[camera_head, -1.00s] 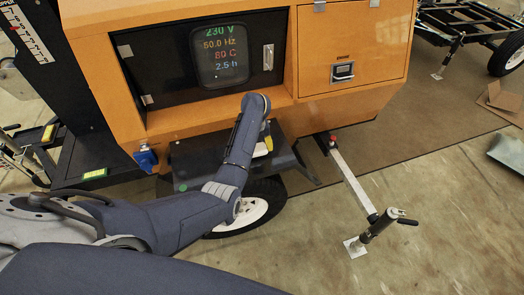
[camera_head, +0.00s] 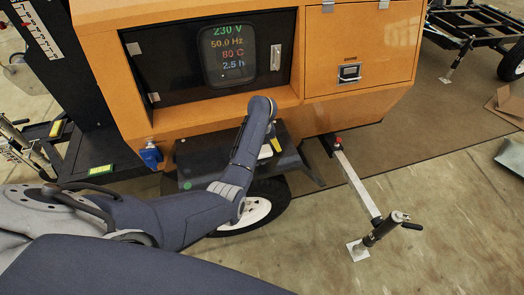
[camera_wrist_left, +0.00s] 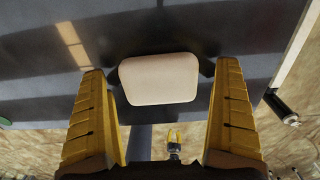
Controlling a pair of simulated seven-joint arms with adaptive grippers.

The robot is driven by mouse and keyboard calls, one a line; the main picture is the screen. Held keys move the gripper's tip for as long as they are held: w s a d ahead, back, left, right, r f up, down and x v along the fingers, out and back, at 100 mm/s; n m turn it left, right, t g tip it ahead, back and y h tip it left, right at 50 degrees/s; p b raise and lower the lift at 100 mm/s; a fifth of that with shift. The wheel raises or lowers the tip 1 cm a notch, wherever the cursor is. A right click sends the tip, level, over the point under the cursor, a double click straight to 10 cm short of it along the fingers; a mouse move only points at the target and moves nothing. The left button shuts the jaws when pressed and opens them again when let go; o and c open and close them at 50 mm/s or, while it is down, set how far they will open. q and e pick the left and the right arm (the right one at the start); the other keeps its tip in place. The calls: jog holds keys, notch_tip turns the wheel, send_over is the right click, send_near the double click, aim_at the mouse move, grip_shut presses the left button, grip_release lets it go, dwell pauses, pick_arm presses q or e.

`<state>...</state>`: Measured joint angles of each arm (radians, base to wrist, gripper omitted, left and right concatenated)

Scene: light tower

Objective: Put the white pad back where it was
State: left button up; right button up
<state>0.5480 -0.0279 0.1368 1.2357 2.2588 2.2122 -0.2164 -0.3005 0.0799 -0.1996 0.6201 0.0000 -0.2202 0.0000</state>
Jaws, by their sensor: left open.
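The white pad (camera_wrist_left: 158,78), a cream-white rounded block, shows in the left wrist view against the dark grey fender (camera_wrist_left: 40,100). My left gripper (camera_wrist_left: 165,95) is open, with one yellow finger on each side of the pad and a gap on both sides. I cannot tell whether the pad touches the fender. In the head view my left gripper (camera_head: 272,146) is mostly hidden behind its own forearm, above the fender (camera_head: 192,172) over the trailer wheel. My right gripper does not show in the head view.
The orange cabinet (camera_head: 190,121) with a lit display (camera_head: 228,52) stands just behind the left arm. A blue socket (camera_head: 150,155) sits at its lower left corner. A stabiliser leg (camera_head: 380,228) reaches out at the right.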

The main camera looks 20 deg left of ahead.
pick_arm(q)
notch_tip(320, 180, up, 12)
dwell(0.8)
jog(key=shift+r, duration=0.1)
dwell(0.5)
